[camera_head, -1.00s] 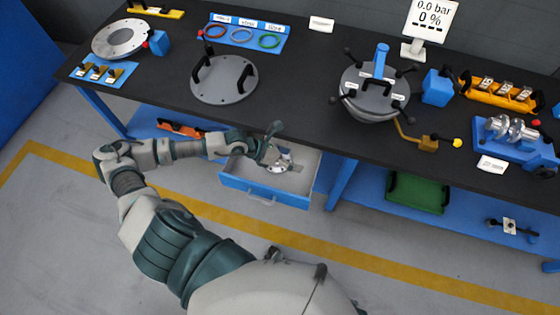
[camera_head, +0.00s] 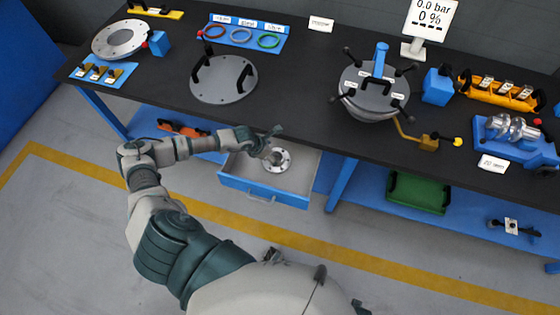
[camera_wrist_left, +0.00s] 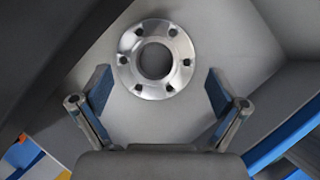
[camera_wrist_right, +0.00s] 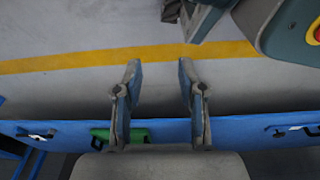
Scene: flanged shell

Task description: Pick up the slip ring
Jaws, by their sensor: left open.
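The slip ring is a silver metal disc with a central hole and several bolt holes (camera_head: 277,160). It lies flat in the open drawer (camera_head: 310,172) under the workbench. In the left wrist view the ring (camera_wrist_left: 172,76) is centred just beyond the fingertips.
The black bench top (camera_head: 300,90) overhangs the drawer's back. It carries a round flanged plate (camera_head: 224,90), a lidded vessel (camera_head: 372,105) and coloured seal rings (camera_head: 242,36). A green box (camera_head: 418,192) sits on the lower shelf. The floor (camera_head: 400,270) in front is clear.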

